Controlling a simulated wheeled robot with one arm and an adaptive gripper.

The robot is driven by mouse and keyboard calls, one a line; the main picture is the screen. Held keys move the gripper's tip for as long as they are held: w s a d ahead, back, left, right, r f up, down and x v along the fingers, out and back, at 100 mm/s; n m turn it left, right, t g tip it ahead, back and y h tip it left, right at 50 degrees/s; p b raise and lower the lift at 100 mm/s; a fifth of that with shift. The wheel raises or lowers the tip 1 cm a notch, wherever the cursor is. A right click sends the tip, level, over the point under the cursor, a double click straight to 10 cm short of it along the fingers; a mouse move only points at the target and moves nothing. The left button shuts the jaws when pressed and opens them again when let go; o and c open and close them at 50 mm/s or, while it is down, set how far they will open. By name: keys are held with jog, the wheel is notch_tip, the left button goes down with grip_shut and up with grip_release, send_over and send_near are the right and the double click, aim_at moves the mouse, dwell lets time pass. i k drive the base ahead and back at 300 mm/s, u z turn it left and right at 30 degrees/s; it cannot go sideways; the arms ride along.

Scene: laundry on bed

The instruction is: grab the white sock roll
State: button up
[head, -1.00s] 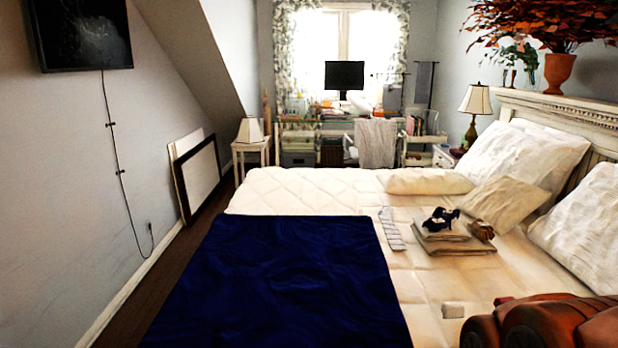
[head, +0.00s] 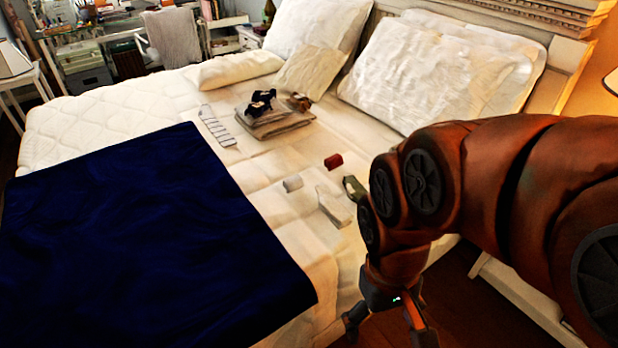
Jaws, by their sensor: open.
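A small whitish roll (head: 293,184), which looks like the white sock roll, lies on the pale bedspread right of the dark blue blanket. It is apart from the things around it. My gripper (head: 388,338) hangs at the bottom of the head view, low and right of the roll, near the bed's edge. Its fingers are spread and nothing shows between them. The fingertips are close to the lower edge of the picture.
A longer whitish block-like item (head: 334,207), a dark red item (head: 333,161) and a greenish item (head: 354,188) lie near the roll. Folded cloths (head: 277,124) with small dark items lie farther back. The blue blanket (head: 140,240) covers the left. Pillows (head: 440,72) line the headboard.

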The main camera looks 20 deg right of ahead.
aim_at(294, 183)
jog(key=u, duration=0.05)
jog(key=k, duration=0.6)
jog(key=u, duration=0.25)
jog(key=i, duration=1.05)
jog(key=u, duration=0.45)
